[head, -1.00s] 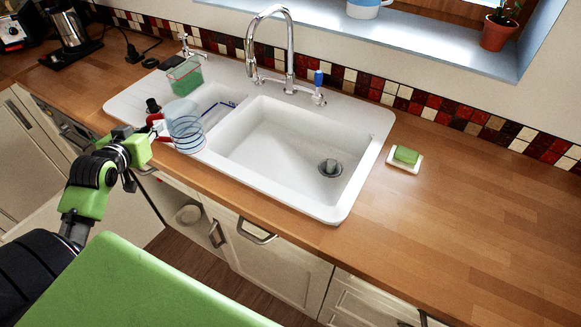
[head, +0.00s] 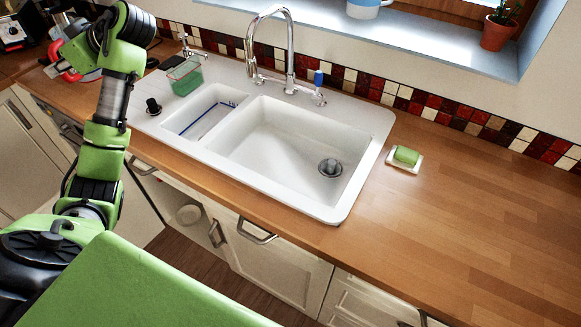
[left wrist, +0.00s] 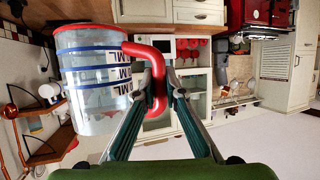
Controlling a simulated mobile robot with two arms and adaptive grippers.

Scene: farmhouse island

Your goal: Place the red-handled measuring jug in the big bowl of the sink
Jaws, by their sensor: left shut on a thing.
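The clear measuring jug (left wrist: 92,80) has blue rings, a red rim and a red handle (left wrist: 158,80). In the left wrist view my left gripper (left wrist: 164,72) is shut on that handle, and the jug hangs in the air. In the head view the red handle (head: 76,76) shows at the far left, by my left gripper (head: 72,58); my arm hides much of this area. The big bowl of the sink (head: 285,145) is the wide right-hand basin, empty apart from its drain fitting. The jug is well left of it. My right gripper is not in view.
A tall tap (head: 289,45) stands behind the sink. A smaller basin (head: 208,112) with a blue-edged item lies left of the big bowl. A green-filled container (head: 186,78) stands behind it. A soap dish (head: 405,160) sits right. The right worktop is otherwise clear.

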